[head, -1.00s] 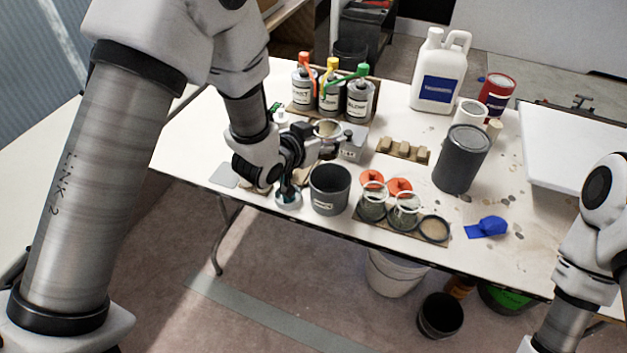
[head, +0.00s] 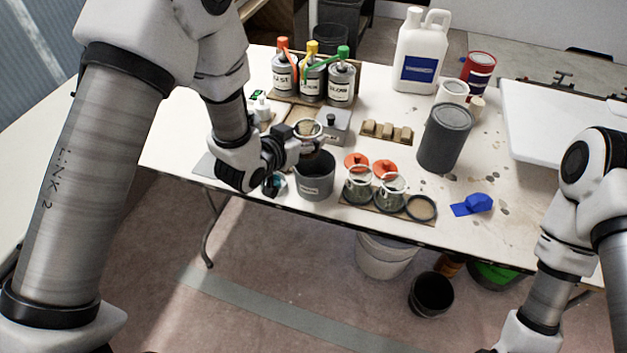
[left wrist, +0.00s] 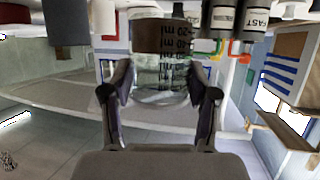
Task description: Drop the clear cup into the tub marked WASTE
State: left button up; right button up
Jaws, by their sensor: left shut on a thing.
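My left gripper (head: 309,144) is shut on the clear cup (head: 308,129), whose lower part holds something brownish. In the left wrist view, which is upside down, the cup (left wrist: 160,75) sits between the two fingers, with its ml marks showing. A dark grey tub (head: 314,182) with a pale label stands open on the table, just below and in front of the cup in the head view. The label is too small to read, so I cannot confirm that it says WASTE. My right gripper is out of view; only its arm shows.
A grey box-like device (head: 336,124) is close behind the tub. Two glass jars (head: 358,186) stand right of the tub. Pump bottles (head: 312,84), a wooden rack (head: 386,132), a dark grey can (head: 444,138) and a white jug (head: 420,55) stand farther back or right.

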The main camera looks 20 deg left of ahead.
pick_arm(q)
jog(key=shift+r, duration=0.1)
jog(key=o, duration=1.3)
jog(key=shift+c, duration=0.2)
jog(key=v, duration=0.7)
jog(key=shift+s+a, duration=0.1)
jog(key=shift+s, duration=0.15)
